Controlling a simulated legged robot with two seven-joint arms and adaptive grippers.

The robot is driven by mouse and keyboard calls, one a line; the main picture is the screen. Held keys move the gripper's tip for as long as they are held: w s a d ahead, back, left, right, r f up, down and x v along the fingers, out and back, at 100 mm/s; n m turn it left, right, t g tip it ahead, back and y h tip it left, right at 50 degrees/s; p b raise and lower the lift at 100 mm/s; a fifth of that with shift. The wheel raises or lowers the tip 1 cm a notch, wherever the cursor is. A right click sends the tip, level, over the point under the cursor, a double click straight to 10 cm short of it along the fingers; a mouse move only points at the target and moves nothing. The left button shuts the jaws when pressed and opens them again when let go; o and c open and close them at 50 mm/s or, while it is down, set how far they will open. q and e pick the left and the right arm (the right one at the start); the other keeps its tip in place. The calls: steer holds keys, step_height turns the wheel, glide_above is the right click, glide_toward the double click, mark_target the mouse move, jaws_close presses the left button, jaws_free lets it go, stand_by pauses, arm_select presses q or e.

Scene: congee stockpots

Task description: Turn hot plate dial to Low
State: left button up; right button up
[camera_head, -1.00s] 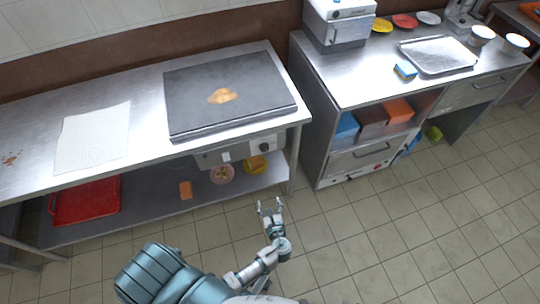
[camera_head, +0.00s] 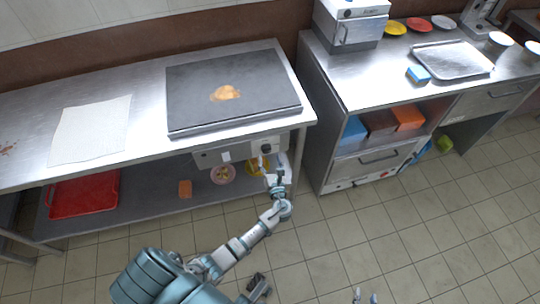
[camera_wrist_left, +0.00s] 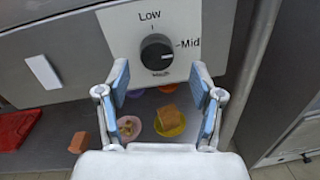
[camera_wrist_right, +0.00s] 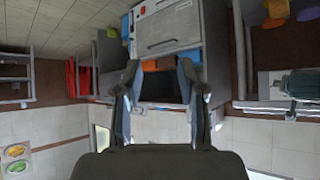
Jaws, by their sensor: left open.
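The hot plate (camera_head: 270,95) is a dark flat slab on the left steel table. Its control panel (camera_head: 212,158) hangs under the table's front edge. The black round dial (camera_wrist_left: 157,52) has the label Low above it and Mid to its right; a lower marking is hard to read. The dial also shows in the head view (camera_head: 266,149). My left gripper (camera_head: 266,164) is open and empty just in front of and below the dial, apart from it. My right gripper (camera_head: 365,296) is open and empty over the floor.
A white switch (camera_wrist_left: 42,71) sits left of the dial. Below, a shelf holds a pink bowl (camera_head: 223,174), a yellow bowl (camera_head: 252,168), an orange block (camera_head: 185,188) and a red tray (camera_head: 84,196). A steel cabinet (camera_head: 318,140) stands to the right.

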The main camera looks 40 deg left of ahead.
mark_target(266, 152)
arm_select(q)
steer(key=shift+x, duration=1.15)
steer(key=shift+a+f, duration=0.15)
steer(key=shift+a, duration=0.3)
arm_select(e)
steer(key=shift+w+a+r+t, duration=0.5)
steer(key=shift+w+a, duration=0.1)
steer(key=shift+a, duration=0.1)
arm_select(q)
steer(key=shift+d, duration=0.15)
steer(key=c, duration=0.3)
steer(key=shift+d, duration=0.15)
steer(key=c, duration=0.8)
steer(key=shift+c, duration=0.2)
arm_select(e)
steer(key=shift+d+f, duration=0.1)
steer(key=shift+d, duration=0.15)
